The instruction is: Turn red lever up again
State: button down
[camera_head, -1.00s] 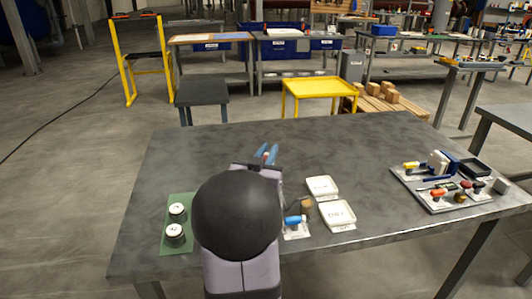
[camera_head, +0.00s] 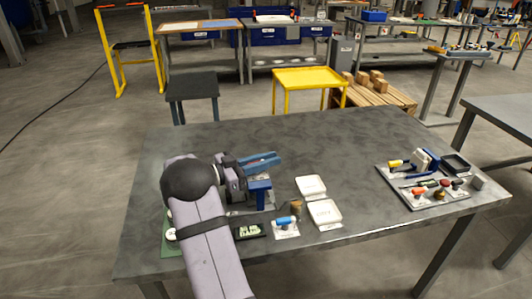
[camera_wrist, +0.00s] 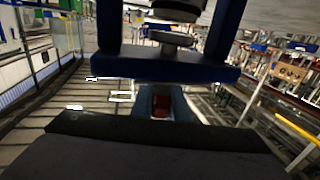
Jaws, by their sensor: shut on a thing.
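The blue filter press (camera_head: 260,192) stands on the table just right of my arm, partly hidden by my gripper. In the wrist view, blue posts and a blue crossbar (camera_wrist: 165,67) with a silver round piece show close ahead. My gripper (camera_head: 263,160) is tilted sideways above the press, its blue fingers pointing right. In the wrist view, the gripper (camera_wrist: 162,104) is closed on a small red piece, the red lever (camera_wrist: 161,106). Most of the lever is hidden, and I cannot tell its angle. It cannot be made out in the head view.
A tool board (camera_head: 425,185) lies at the right. The table's back is clear.

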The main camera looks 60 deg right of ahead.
jog(key=shift+s+a+m+g+y+p, duration=0.15)
jog(key=shift+s+m+g+y, duration=0.05)
jog(key=shift+m+g+y, duration=0.6)
jog(key=shift+s+a+m+g+y+p, duration=0.15)
jog(key=shift+m+g+y, duration=0.4)
jog(key=shift+g, duration=0.45)
jog(key=shift+r, duration=0.1)
jog(key=c, duration=1.7)
grip_release()
jog(key=shift+s, duration=0.1)
jog(key=shift+b+v, duration=0.6)
jog(key=shift+v, duration=3.1)
